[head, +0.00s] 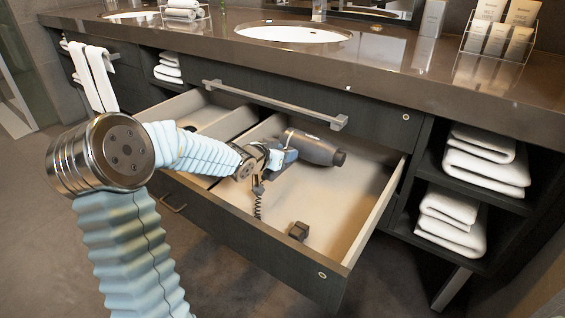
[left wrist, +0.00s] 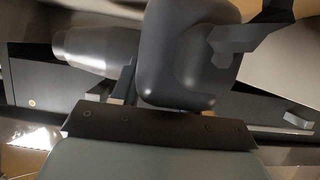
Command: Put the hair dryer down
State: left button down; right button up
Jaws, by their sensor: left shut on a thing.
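The dark grey hair dryer (head: 312,147) is over the open drawer (head: 372,222), its barrel pointing right. Its coiled cord (head: 257,206) hangs down toward the drawer's front wall. My left gripper (head: 277,160) is shut on the hair dryer, and I cannot tell whether the dryer touches the drawer floor. In the left wrist view the dryer body (left wrist: 188,55) fills the upper middle, close to the gripper, and hides most of the fingers. My right gripper is in neither view.
The counter (head: 390,65) with a sink overhangs the drawer at the back. A divider (head: 236,125) splits the drawer. A small dark block (head: 298,231) sits by its front wall. Folded towels (head: 485,155) fill shelves at the right.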

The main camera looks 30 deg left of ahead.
pick_arm(q)
jog(key=shift+w+a+f, duration=0.2)
jog(key=shift+w+f, duration=0.1)
jog(key=shift+w+a+f+b, duration=0.15)
jog(key=shift+f+b, duration=0.3)
jog(key=shift+f, duration=1.3)
jog(key=shift+f, duration=0.15)
jog(key=c, duration=0.6)
grip_release()
jog(key=shift+o, duration=0.2)
